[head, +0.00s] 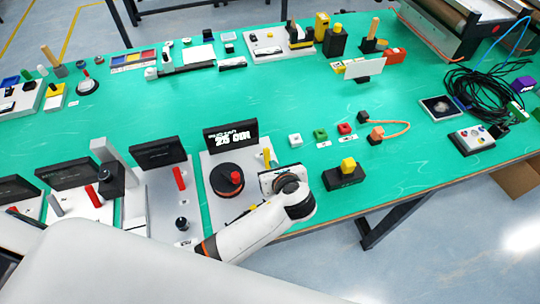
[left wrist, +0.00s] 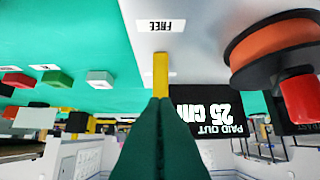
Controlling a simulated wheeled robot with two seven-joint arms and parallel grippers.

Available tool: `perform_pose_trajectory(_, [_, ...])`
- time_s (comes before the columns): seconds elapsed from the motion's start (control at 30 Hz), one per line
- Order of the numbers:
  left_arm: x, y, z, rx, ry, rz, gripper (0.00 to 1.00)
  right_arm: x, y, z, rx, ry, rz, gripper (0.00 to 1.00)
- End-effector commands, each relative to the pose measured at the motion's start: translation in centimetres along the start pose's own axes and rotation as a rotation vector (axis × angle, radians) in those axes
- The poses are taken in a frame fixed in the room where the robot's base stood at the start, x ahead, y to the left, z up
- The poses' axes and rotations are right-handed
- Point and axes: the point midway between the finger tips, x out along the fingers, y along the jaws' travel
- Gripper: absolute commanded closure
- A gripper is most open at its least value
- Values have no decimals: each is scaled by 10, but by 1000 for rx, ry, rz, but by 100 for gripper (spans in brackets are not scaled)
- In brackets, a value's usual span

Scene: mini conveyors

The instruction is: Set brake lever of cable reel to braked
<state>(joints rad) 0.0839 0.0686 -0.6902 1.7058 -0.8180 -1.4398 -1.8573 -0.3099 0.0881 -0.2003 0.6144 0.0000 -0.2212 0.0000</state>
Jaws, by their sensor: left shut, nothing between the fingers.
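The cable reel unit has a pale base plate (head: 215,213), an orange and black drum (head: 224,186) with a red knob (head: 236,177), and a black display (head: 230,137) reading 25 cm. Its yellow brake lever (head: 266,156) stands at the right side of the plate. My left gripper (head: 273,180) is over the plate's right side, near the lever. In the left wrist view, its dark fingers (left wrist: 160,103) are shut and empty, with the yellow lever (left wrist: 161,75) directly in line beyond their tips. A FREE label (left wrist: 161,25) shows above it. Contact cannot be told. My right gripper is out of view.
A black block with a yellow button (head: 347,166) stands right of my left gripper. Small white, green and red blocks (head: 320,134) lie behind it. Another panel with a red lever (head: 180,178) is left of the reel. The mat's middle (head: 215,100) is clear.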

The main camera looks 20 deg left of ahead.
Motion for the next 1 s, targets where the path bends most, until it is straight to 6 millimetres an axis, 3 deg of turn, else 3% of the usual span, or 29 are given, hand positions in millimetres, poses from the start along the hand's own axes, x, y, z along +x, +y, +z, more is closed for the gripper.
perform_pose_trajectory(0.1, [20, 0, -5, -1, 1, -1, 100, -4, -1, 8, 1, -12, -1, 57])
perform_pose_trajectory(0.3, [40, 0, -10, 0, -1, 1, 100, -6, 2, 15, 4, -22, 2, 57])
perform_pose_trajectory(0.73, [45, 0, -10, 0, -1, 1, 100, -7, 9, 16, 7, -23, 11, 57])
perform_pose_trajectory(1.0, [58, 0, -24, 3, 1, -1, 100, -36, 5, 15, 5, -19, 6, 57])
